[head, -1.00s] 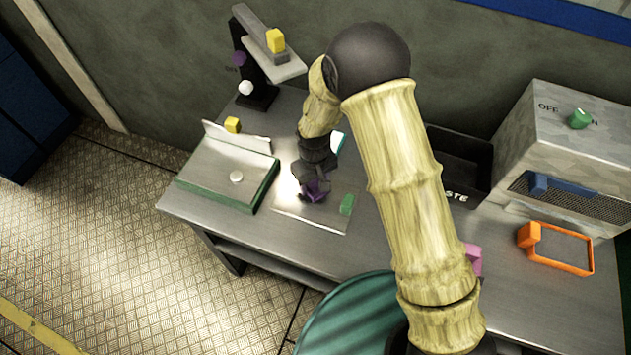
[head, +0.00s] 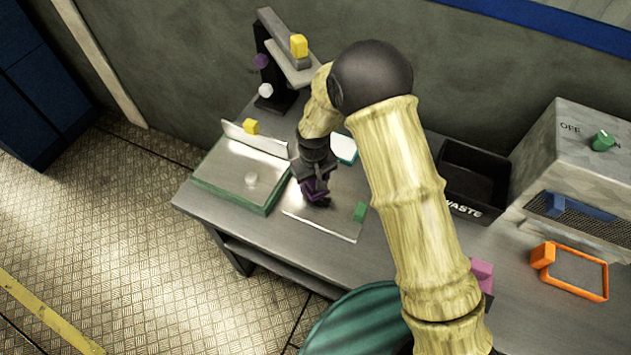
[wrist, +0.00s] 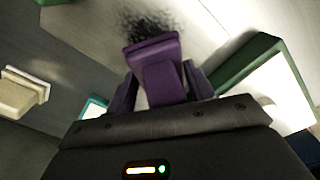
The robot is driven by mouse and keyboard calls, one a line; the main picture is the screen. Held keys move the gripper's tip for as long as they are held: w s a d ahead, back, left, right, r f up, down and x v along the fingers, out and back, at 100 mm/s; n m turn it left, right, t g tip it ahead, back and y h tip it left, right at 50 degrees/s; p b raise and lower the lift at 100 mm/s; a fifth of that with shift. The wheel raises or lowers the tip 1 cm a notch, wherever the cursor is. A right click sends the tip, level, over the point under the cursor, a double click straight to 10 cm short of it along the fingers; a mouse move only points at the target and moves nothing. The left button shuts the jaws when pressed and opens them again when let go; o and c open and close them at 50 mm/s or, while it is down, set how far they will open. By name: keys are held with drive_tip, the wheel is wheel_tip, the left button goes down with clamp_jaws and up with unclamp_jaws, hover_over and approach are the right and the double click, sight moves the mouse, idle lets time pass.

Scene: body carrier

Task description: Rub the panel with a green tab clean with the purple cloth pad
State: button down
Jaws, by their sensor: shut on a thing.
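The panel (head: 335,228) is a thin grey plate lying flat on the bench, with a green tab (head: 360,211) at its right edge. In the wrist view, a dark speckled smudge (wrist: 145,20) shows on the panel (wrist: 195,30) just beyond the pad. The purple cloth pad (wrist: 155,55) is a block with a raised grip, and my gripper (wrist: 160,85) is shut on that grip. In the head view, my gripper (head: 316,186) is low over the panel's far left part. Whether the pad touches the panel is hard to tell, and the surface beneath it is hidden.
A black waste bin (head: 475,185), a switch box (head: 575,150) and an orange frame (head: 590,292) are right.

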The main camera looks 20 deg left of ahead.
drive_tip(key=shift+w+a+r, duration=0.1)
drive_tip(key=shift+a, duration=1.7)
drive_tip(key=shift+a+r, duration=0.1)
drive_tip(key=shift+r, duration=0.05)
drive_tip(key=shift+d, duration=2.1)
drive_tip(key=shift+s+d+r, duration=0.1)
drive_tip(key=shift+s+d, duration=0.05)
drive_tip(key=shift+d, duration=0.85)
drive_tip(key=shift+s+d+r, duration=0.1)
drive_tip(key=shift+s+d, duration=0.05)
drive_tip(key=shift+d, duration=0.85)
drive_tip(key=shift+d, duration=0.1)
